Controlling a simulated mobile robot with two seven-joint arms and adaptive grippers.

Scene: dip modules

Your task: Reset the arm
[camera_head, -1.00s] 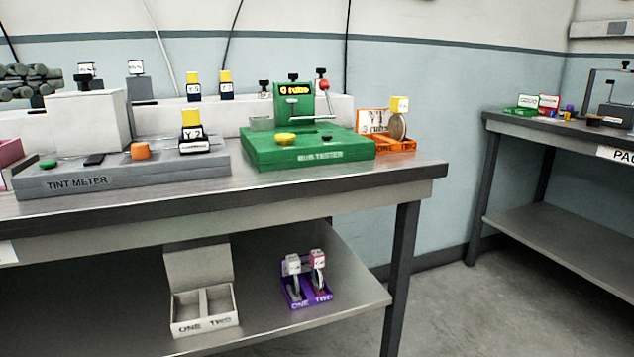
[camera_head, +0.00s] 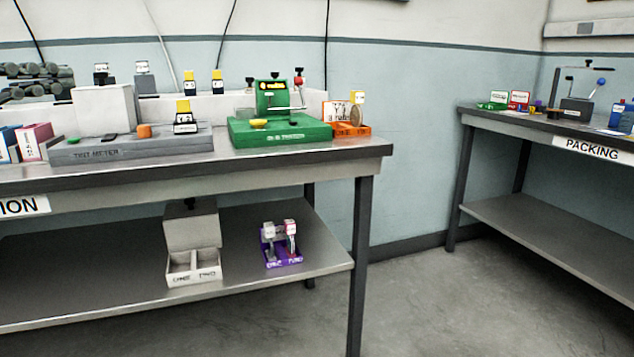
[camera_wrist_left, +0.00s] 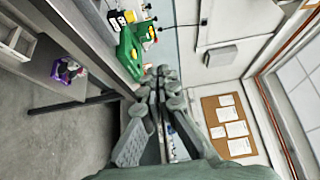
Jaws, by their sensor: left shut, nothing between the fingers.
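My left gripper (camera_wrist_left: 158,88) shows only in the left wrist view, with its fingers together and nothing between them. It is in the air, clear of the bench, with the green rub tester (camera_wrist_left: 130,52) beyond it in that view. Neither gripper nor arm shows in the head view. There, the green tester (camera_head: 280,131) stands on the left bench (camera_head: 350,152), with the grey tint meter (camera_head: 130,148) to its left. My right gripper is in neither view now.
On the lower shelf (camera_head: 100,290) are an open white box (camera_head: 195,265) and a purple holder (camera_head: 282,258) with two upright items. An orange holder (camera_head: 352,131) stands right of the tester. The packing bench (camera_head: 545,130) is at the right, with clear floor (camera_head: 440,310) between.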

